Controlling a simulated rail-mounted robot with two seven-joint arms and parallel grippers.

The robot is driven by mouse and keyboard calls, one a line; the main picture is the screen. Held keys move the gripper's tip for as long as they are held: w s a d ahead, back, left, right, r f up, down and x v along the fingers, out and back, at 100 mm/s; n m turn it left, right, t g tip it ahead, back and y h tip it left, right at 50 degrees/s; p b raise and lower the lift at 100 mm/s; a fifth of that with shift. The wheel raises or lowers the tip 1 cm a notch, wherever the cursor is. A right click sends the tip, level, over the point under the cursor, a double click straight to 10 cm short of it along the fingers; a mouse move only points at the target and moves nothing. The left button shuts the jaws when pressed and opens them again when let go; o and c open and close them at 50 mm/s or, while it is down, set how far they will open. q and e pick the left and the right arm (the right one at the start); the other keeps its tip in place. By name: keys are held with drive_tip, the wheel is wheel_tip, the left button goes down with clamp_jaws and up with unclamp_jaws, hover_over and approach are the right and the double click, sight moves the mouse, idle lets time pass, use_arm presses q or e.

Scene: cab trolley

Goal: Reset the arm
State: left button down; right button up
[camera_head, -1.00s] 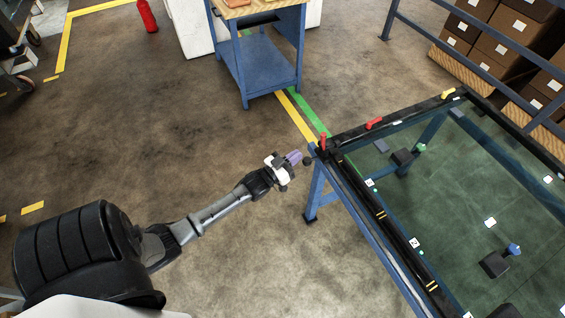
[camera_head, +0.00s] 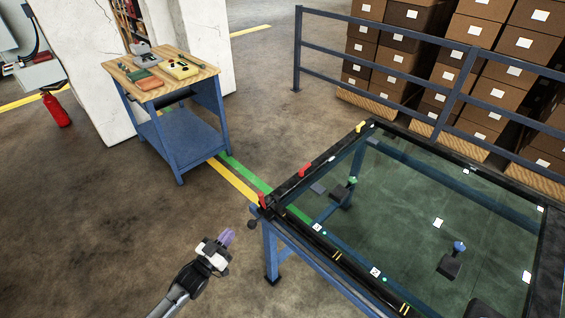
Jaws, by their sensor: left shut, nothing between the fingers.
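My left arm comes in from the bottom left. Its gripper (camera_head: 228,238) has purple fingers, which are shut with nothing between them. It hangs over bare floor, just left of the near-left corner of the glass-topped frame (camera_head: 330,255), apart from it. My right gripper is out of view.
The blue-legged frame carries a glass pane (camera_head: 400,220) with red and yellow clips on its edge. A blue trolley (camera_head: 185,140) with a wooden top holds several items. A railing (camera_head: 400,66) fronts stacked boxes (camera_head: 500,45). A red extinguisher (camera_head: 55,110) stands left. Floor around the arm is clear.

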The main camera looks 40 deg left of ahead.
use_arm(q)
wheel_tip(320, 180, down, 8)
drive_tip(key=s+m+g+y, duration=0.1)
drive_tip(key=s+g, duration=0.1)
drive_tip(key=g, duration=0.7)
drive_tip(key=s+d+r+m+g+h, duration=0.1)
drive_tip(key=s+d+r+g, duration=0.25)
drive_tip(key=s+d, duration=0.7)
drive_tip(key=s+d+r+m+g+h, duration=0.1)
drive_tip(key=s+d+r+g+h, duration=0.2)
drive_tip(key=s+d, duration=0.7)
wheel_tip(320, 180, up, 30)
drive_tip(key=w+y+p, duration=0.1)
drive_tip(key=p, duration=2.8)
drive_tip(key=shift+d+f+g, duration=0.2)
drive_tip(key=shift+d+g, duration=0.15)
drive_tip(key=shift+d, duration=0.05)
drive_tip(key=shift+w, duration=0.1)
